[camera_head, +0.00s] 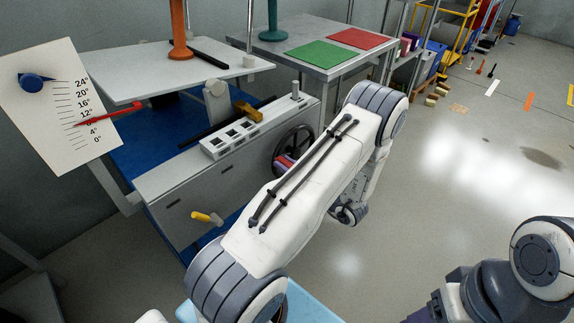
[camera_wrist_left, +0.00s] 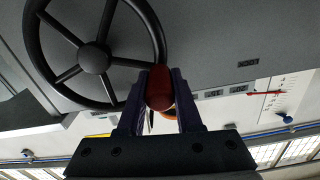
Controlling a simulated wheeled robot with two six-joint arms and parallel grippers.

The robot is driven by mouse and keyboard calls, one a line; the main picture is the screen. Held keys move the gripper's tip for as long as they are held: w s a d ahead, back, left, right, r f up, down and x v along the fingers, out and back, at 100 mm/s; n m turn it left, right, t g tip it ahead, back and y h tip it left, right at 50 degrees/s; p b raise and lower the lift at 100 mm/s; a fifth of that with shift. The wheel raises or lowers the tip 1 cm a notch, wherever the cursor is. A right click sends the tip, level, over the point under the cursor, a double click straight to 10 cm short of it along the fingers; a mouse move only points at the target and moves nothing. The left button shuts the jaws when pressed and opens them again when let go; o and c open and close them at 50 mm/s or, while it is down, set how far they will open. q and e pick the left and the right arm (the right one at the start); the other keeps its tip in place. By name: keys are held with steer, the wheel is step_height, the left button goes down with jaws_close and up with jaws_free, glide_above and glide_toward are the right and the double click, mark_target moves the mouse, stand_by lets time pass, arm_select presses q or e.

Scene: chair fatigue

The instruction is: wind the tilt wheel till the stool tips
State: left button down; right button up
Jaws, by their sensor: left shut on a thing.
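The dark tilt wheel (camera_head: 306,137) is on the end of the grey bench unit in the head view, mostly behind my left arm. In the left wrist view the spoked wheel (camera_wrist_left: 95,58) fills the upper left. My left gripper (camera_wrist_left: 160,98) is shut on the red crank knob (camera_wrist_left: 159,83) at the wheel's rim. An angle board (camera_head: 57,110) carries a red pointer (camera_head: 122,111), its tip near 8°. An orange post (camera_head: 178,26) stands upright on a white plate (camera_head: 125,68); its top is out of view. I cannot make out a whole stool.
A yellow-ended lever (camera_head: 207,217) sticks out of the unit's front. A grey table (camera_head: 325,63) with a green mat (camera_head: 320,57) and red mat (camera_head: 358,39) stands behind. Open floor lies to the right.

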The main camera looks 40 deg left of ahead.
stand_by(0.8)
arm_select(q)
steer(key=p, duration=0.1)
steer(key=r+m+p, duration=0.1)
steer(key=shift+w+d+r+p, duration=0.1)
steer(key=shift+w+r+p, duration=0.15)
steer(key=shift+r+p, duration=0.1)
steer(key=shift+w+m+p, duration=0.2)
steer(key=shift+m+p, duration=0.15)
steer(key=shift+m, duration=0.35)
steer(key=c, duration=0.6)
jaws_free()
steer(key=d, duration=1)
steer(key=shift+s+d, duration=0.25)
steer(key=shift+s, duration=0.15)
